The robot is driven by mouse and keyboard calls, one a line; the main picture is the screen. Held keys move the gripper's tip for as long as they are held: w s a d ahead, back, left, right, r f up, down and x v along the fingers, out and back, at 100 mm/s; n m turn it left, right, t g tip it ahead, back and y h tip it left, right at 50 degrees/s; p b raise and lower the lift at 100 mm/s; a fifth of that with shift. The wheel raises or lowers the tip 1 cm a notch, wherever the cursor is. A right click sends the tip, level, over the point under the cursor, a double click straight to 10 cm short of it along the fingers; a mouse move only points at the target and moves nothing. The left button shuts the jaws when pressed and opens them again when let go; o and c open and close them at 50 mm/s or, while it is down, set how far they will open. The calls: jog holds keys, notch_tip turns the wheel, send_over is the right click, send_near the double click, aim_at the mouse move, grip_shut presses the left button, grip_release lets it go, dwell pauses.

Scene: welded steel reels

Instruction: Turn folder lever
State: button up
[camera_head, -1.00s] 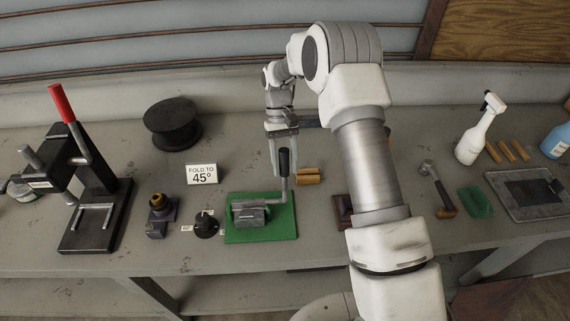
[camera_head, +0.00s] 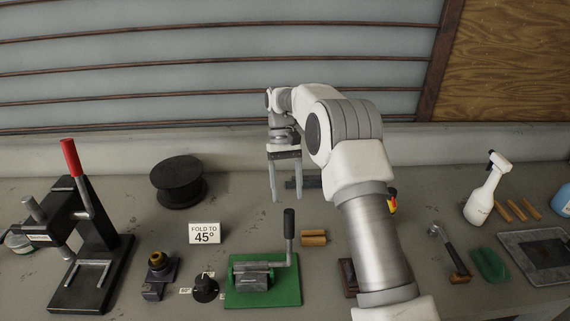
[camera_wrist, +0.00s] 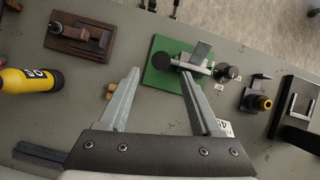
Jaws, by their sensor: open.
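The folder is a grey metal block (camera_head: 252,277) on a green base plate (camera_head: 285,292), at the front middle of the bench in the head view. Its lever (camera_head: 289,225) has a black upright handle at the right end of the block. The folder also shows in the wrist view, with the round black handle end (camera_wrist: 161,60) on the green plate (camera_wrist: 153,82). My gripper (camera_head: 288,198) is open and empty, with fingers pointing down, above and behind the lever and apart from it. In the wrist view the folder lies beyond my fingertips (camera_wrist: 161,70).
A sign (camera_head: 205,233) reads "FOLD TO 45°". A black press with a red handle (camera_head: 70,157) stands far left. A black reel (camera_head: 178,182) is behind.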

jog(key=v, duration=0.7)
jog(key=shift+r+p, duration=0.15)
jog(key=shift+p, duration=0.15)
jog(key=shift+w, duration=0.1)
jog(key=s+d+r+m+t+b, duration=0.1)
jog(key=s+d+r+t, duration=0.2)
jog(key=s+r, duration=0.35)
jog(key=s+d+r+t+b, duration=0.1)
jog(key=s+d+r+t, duration=0.2)
jog(key=s+r, duration=0.4)
jog(key=s+d+f+t+b, duration=0.1)
jog(key=s+d+f+t, duration=0.1)
jog(key=s, duration=0.7)
jog(key=s+d+f+m+t+b, duration=0.1)
jog(key=s+f, duration=0.4)
jog(key=s, duration=0.5)
jog(key=shift+s+d+t+y, duration=0.3)
jog(key=shift+d+t, duration=0.55)
jog(key=shift+t, duration=0.25)
